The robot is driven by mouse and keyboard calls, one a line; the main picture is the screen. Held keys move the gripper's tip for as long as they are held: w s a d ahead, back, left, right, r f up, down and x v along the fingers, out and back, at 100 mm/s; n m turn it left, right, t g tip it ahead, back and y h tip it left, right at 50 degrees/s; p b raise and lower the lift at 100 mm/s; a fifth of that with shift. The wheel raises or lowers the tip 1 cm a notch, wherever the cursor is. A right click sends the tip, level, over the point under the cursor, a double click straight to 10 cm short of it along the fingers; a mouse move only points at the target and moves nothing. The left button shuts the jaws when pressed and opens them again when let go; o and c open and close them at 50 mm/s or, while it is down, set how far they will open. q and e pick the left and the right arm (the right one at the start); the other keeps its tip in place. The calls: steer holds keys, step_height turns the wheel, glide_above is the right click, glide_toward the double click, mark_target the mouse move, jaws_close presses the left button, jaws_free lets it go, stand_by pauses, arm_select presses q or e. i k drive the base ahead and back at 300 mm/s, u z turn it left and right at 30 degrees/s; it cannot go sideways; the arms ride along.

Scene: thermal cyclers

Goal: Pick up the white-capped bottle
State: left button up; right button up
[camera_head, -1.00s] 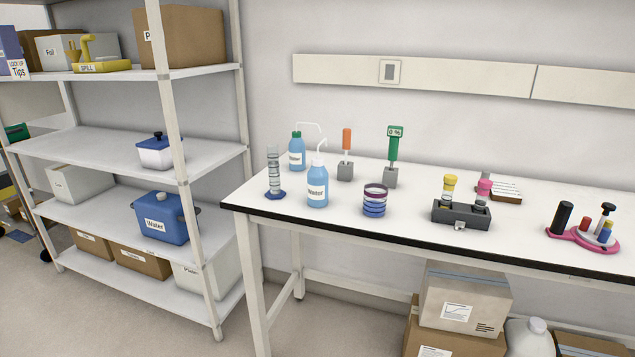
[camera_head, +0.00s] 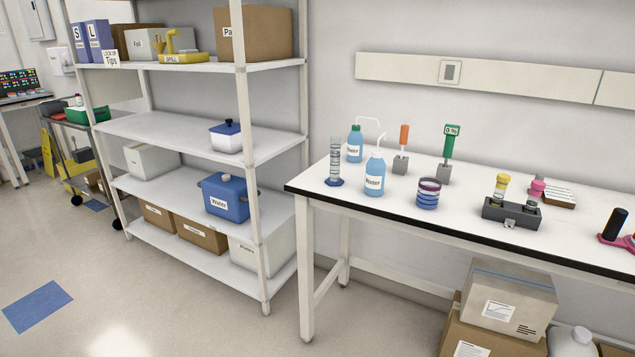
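The white-capped bottle (camera_head: 375,174) is a blue wash bottle labelled "Water" with a white cap and a bent white spout. It stands upright near the left end of the white bench (camera_head: 465,212). A similar blue bottle with a green cap (camera_head: 355,144) stands behind it to the left. A clear graduated cylinder on a blue base (camera_head: 335,162) stands to its left, and a stack of blue and purple rings (camera_head: 428,194) to its right. Neither of my grippers is in view.
A white shelving rack (camera_head: 257,166) with boxes and tubs stands left of the bench. Further right on the bench are an orange-handled tool (camera_head: 404,135), a green one (camera_head: 449,142) and a grey rack (camera_head: 511,212). Cartons (camera_head: 507,296) sit under the bench. Floor at front left is open.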

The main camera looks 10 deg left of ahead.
mark_target(376, 168)
steer(key=u, duration=0.25)
steer(key=k, duration=0.1)
steer(key=z, duration=1.1)
steer(key=i, duration=2.25)
steer(key=u, duration=1.1)
